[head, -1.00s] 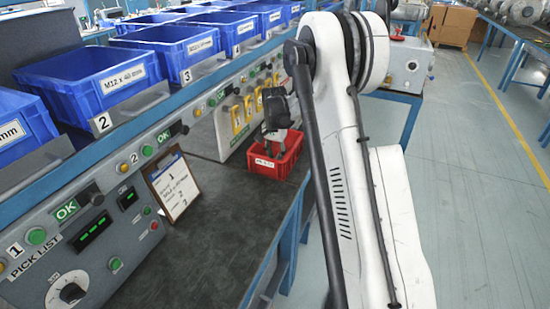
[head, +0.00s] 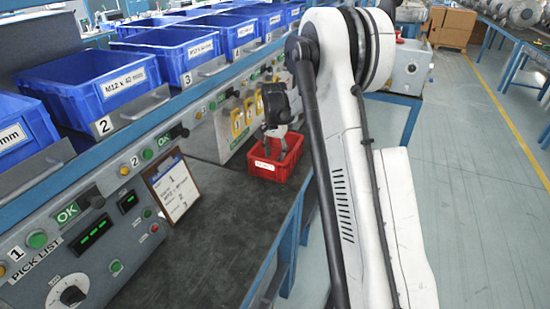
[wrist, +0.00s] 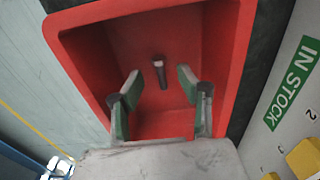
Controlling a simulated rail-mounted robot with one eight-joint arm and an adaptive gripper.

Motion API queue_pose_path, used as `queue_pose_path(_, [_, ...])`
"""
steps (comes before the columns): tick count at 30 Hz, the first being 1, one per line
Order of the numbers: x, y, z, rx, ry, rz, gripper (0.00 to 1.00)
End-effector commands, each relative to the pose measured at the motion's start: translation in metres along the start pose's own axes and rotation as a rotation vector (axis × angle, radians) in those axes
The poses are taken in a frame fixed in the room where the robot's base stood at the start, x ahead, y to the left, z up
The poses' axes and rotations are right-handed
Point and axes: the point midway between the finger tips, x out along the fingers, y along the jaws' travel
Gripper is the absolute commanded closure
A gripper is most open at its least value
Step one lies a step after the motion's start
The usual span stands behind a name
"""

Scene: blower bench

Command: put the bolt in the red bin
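The red bin (head: 287,168) stands on the dark bench top, at the middle of the head view. It fills most of the wrist view (wrist: 88,60). The bolt (wrist: 161,74), small and grey with a dark head, shows inside the bin in the wrist view and appears to lie on its floor. My gripper (wrist: 158,88) is open, with its green-padded fingers apart and nothing between them. The bolt shows beyond the fingertips, clear of both. In the head view my gripper (head: 275,152) is upright over the bin. The bolt is hidden there.
Blue bins (head: 112,82) line the shelf at left above a panel of buttons. A clipboard (head: 174,188) leans against the panel. Yellow parts (head: 238,122) stand behind the red bin. The bench top (head: 225,220) in front of the bin is clear.

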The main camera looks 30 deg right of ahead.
Motion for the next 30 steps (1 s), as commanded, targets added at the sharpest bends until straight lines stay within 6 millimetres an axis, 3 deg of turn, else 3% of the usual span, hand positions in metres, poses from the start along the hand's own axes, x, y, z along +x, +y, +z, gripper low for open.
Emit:
queue_pose_path(9, [-0.066,0.0,0.0,0.0,0.0,0.0,0.64])
queue_pose_path(20, [-0.101,0.0,0.003,-0.007,0.004,-0.003,0.64])
queue_pose_path(23, [-0.115,0.001,0.014,-0.03,0.016,-0.012,0.64])
queue_pose_path(30, [-0.168,0.01,0.067,-0.149,0.08,-0.059,0.64])
